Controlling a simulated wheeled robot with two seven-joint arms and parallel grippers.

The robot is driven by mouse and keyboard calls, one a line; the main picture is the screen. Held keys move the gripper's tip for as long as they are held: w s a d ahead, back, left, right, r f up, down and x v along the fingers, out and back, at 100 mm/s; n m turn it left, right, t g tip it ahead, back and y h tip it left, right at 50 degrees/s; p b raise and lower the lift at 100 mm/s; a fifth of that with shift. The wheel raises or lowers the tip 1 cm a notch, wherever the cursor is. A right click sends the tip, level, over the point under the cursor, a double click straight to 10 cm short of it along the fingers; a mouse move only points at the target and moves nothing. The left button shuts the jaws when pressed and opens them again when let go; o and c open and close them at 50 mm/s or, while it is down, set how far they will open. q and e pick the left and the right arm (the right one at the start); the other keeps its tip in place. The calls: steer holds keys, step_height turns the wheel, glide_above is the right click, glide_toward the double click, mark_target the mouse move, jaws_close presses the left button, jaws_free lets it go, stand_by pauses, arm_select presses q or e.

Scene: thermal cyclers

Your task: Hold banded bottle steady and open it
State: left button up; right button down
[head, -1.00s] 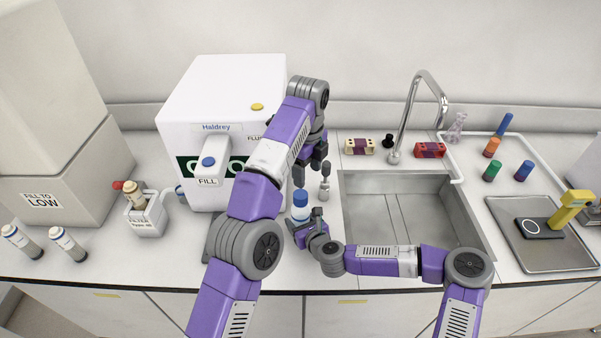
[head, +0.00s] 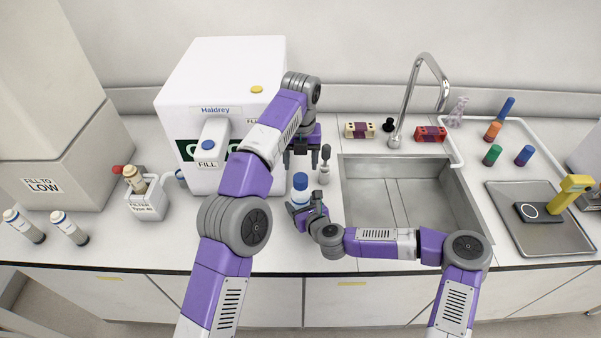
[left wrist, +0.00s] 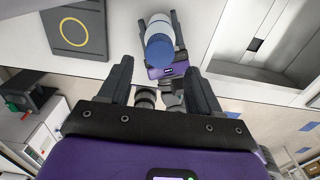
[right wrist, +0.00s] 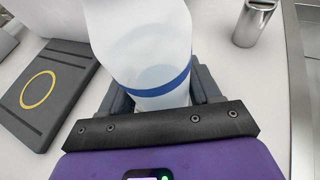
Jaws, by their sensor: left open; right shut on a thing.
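The banded bottle (head: 300,190) stands upright on the counter in front of the white machine, with its blue cap (left wrist: 160,50) on. The right wrist view shows its pale body and blue band (right wrist: 165,85) close up. My right gripper (head: 304,207) is shut on the bottle low on its body. It also shows in the left wrist view (left wrist: 168,71). My left gripper (head: 302,158) is open and empty, above and behind the bottle in the head view. In the left wrist view its fingers are spread, with the cap beyond their tips, apart from them.
A dark pad with a yellow ring (right wrist: 40,92) lies beside the bottle. The white machine (head: 180,110) stands behind left.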

mark_target(300, 177)
arm_select(q)
steer(key=shift+f, duration=3.3)
steer(key=c, duration=0.9)
steer(key=o, duration=1)
steer(key=shift+r, duration=0.1)
